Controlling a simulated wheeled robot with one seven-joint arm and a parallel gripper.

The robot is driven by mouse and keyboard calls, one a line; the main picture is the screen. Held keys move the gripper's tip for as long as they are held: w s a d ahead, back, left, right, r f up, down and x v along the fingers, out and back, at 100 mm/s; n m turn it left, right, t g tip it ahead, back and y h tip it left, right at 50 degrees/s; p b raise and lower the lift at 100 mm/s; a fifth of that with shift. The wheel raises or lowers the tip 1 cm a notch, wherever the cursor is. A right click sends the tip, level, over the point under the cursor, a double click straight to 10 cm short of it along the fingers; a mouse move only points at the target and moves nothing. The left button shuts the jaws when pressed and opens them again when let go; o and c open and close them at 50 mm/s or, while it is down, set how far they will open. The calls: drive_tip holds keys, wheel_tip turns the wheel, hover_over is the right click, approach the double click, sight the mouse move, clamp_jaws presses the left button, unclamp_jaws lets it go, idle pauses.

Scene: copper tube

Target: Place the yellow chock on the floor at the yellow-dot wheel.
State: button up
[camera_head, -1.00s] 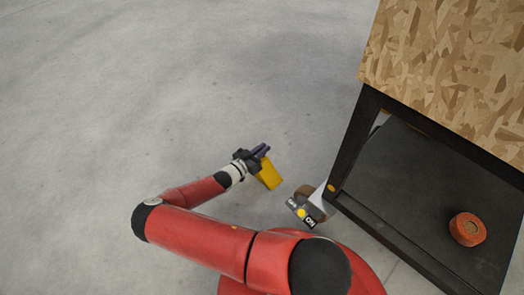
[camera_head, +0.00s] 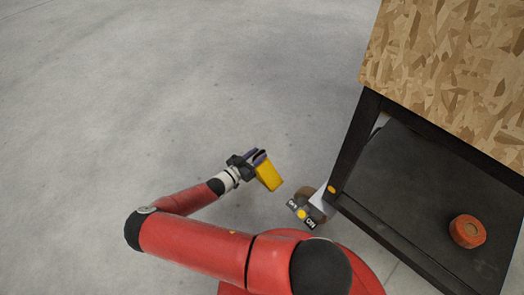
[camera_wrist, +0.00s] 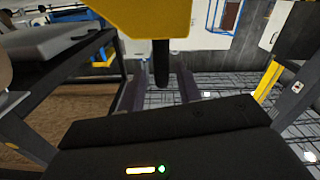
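The yellow chock (camera_head: 268,176) is at the end of my gripper (camera_head: 255,158) in the head view, over bare floor. My gripper is shut on it; its purple fingers meet the chock's upper end. In the wrist view the chock (camera_wrist: 150,18) fills the top middle, beyond the fingers (camera_wrist: 160,88). The yellow-dot wheel (camera_head: 316,205) is a caster under the cart's near-left corner, right of and below the chock in the head view. The caster's pedal carries a yellow dot and ON/OFF labels. A gap shows between chock and wheel. The chock's height above the floor is hard to tell.
The black cart (camera_head: 381,232) with a chipboard top (camera_head: 445,70) stands at the right. An orange roll (camera_head: 467,231) lies on its lower shelf. Another yellow dot (camera_head: 331,188) marks the cart's corner post. The grey floor (camera_head: 150,90) is clear to the left.

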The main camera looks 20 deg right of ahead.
drive_tip(key=v, duration=0.8)
drive_tip(key=s+r+n+g+y, duration=0.1)
drive_tip(key=s+r+g+y, duration=0.25)
drive_tip(key=r, duration=0.45)
drive_tip(key=s+a+r+n+g+y, duration=0.1)
drive_tip(key=s+r+g+y, duration=0.15)
drive_tip(key=r+y, duration=0.4)
drive_tip(key=s+r+g+y, duration=0.2)
drive_tip(key=s+r, duration=0.1)
drive_tip(key=r, duration=0.7)
drive_tip(key=s+r+n+t+y, duration=0.4)
drive_tip(key=s+r+n, duration=0.5)
drive_tip(key=s+r, duration=0.7)
drive_tip(key=r+t, duration=0.2)
drive_tip(key=shift+t+y, duration=0.3)
drive_tip(key=shift+t, duration=0.1)
drive_tip(key=shift+d+p, duration=0.1)
drive_tip(key=shift+p, duration=0.2)
wheel_tip(320, 180, up, 12)
drive_tip(key=p, duration=1.2)
drive_tip(key=shift+r, duration=0.2)
